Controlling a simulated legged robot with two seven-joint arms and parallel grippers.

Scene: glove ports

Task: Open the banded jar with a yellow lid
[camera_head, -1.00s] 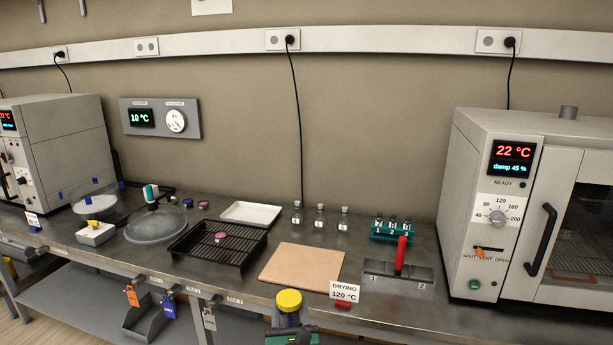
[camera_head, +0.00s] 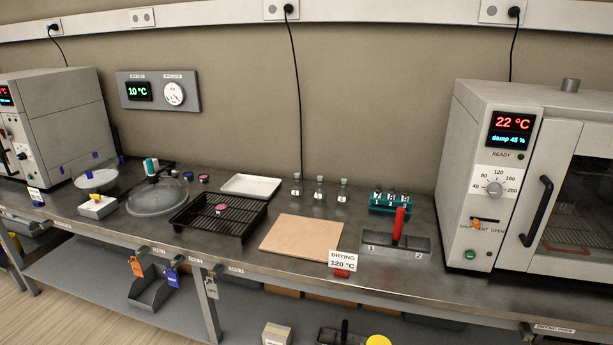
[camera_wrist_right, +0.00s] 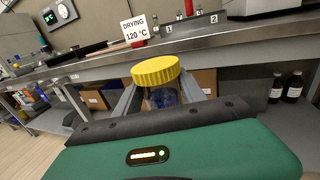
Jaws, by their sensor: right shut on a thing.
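The jar (camera_wrist_right: 164,98) has a ribbed yellow lid (camera_wrist_right: 156,71) and clear walls with something blue inside. The lid is on the jar. My right gripper (camera_wrist_right: 163,95) is shut on the jar, with a grey finger on each side of it below the lid. The jar is held in front of the bench edge, below the bench top. In the head view only the yellow lid (camera_head: 378,341) shows at the bottom edge; the right gripper is out of that frame. Any band on the jar is hidden or too small to tell. My left gripper is not in view.
The steel bench (camera_head: 300,275) carries a tan board (camera_head: 302,246), a black rack (camera_head: 220,222), a grey block with a red handle (camera_head: 400,228) and a "DRYING 120 °C" sign (camera_head: 342,260). An oven (camera_head: 510,180) stands at right. Dark bottles (camera_wrist_right: 294,86) stand on the lower shelf.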

